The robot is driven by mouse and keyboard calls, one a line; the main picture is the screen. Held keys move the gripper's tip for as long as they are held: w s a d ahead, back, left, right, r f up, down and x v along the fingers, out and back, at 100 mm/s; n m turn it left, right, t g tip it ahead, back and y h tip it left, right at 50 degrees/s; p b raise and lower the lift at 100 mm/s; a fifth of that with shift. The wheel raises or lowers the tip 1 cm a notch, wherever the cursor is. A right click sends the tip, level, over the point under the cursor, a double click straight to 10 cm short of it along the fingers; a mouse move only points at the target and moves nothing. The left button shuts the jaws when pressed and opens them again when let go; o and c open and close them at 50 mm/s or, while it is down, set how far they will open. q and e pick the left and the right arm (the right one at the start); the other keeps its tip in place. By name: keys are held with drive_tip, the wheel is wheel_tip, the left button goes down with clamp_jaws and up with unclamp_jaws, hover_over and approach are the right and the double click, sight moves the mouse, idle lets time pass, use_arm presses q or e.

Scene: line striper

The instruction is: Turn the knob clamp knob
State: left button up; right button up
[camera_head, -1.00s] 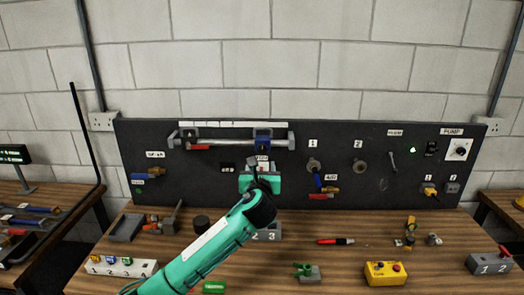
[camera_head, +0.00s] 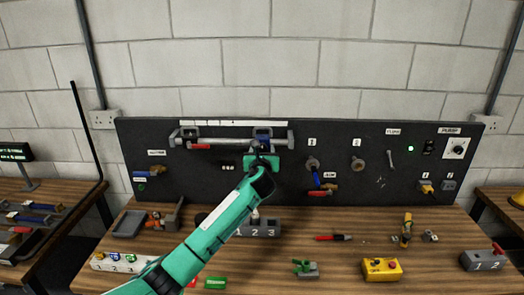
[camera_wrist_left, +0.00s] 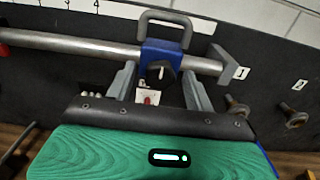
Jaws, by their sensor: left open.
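A blue clamp (camera_wrist_left: 161,56) sits on a silver rail (camera_wrist_left: 80,45) fixed to the dark panel. Its dark knob (camera_wrist_left: 160,72) faces me below the rail; the blue clamp shows in the head view too (camera_head: 263,133). My left gripper (camera_wrist_left: 159,79) is open, with one finger on each side of the knob in the wrist view. Whether the fingers touch the knob cannot be told. In the head view my left gripper (camera_head: 263,155) is just under the clamp and hides the knob. My right gripper is not in view.
The panel (camera_head: 220,180) also carries a red handle (camera_head: 200,146) on the rail, valve fittings (camera_head: 313,164) to the right and a pump dial (camera_head: 455,148). A grey numbered block (camera_head: 262,228) and a yellow button box (camera_head: 382,269) stand on the wooden bench.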

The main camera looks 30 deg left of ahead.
use_arm(q)
drive_tip(key=shift+c, duration=0.6)
drive_tip(key=c, duration=0.8)
